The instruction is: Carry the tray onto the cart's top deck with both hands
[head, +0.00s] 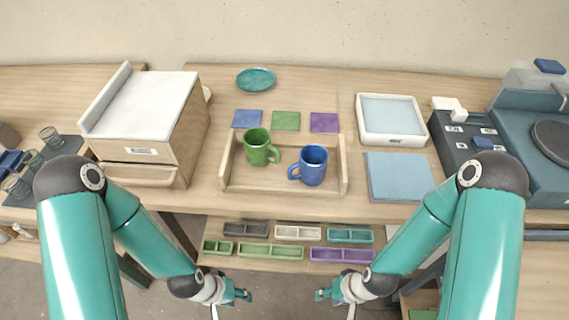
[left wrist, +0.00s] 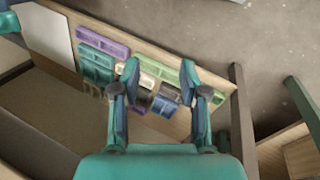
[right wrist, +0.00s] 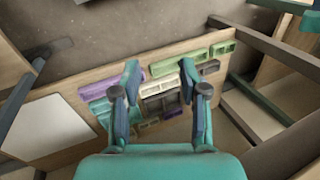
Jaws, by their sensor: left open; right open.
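A light wooden tray (head: 255,187) lies on the wooden table in the head view. A green mug (head: 259,148) and a blue mug (head: 312,166) stand in it, the green one left of the blue one. My left gripper (head: 246,295) is open and empty, low in front of the table. My right gripper (head: 320,295) is open and empty to its right, also apart from the tray. The left wrist view shows the left gripper's spread fingers (left wrist: 160,90), and the right wrist view shows the right gripper's (right wrist: 158,85). I cannot make out the cart for certain.
A wooden cabinet (head: 150,125) stands left of the tray. A white-rimmed tray (head: 391,120) and a blue mat (head: 398,177) lie to its right. Coloured squares (head: 286,121) and a teal plate (head: 256,80) lie behind it. Divided bins (head: 271,252) fill a lower shelf.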

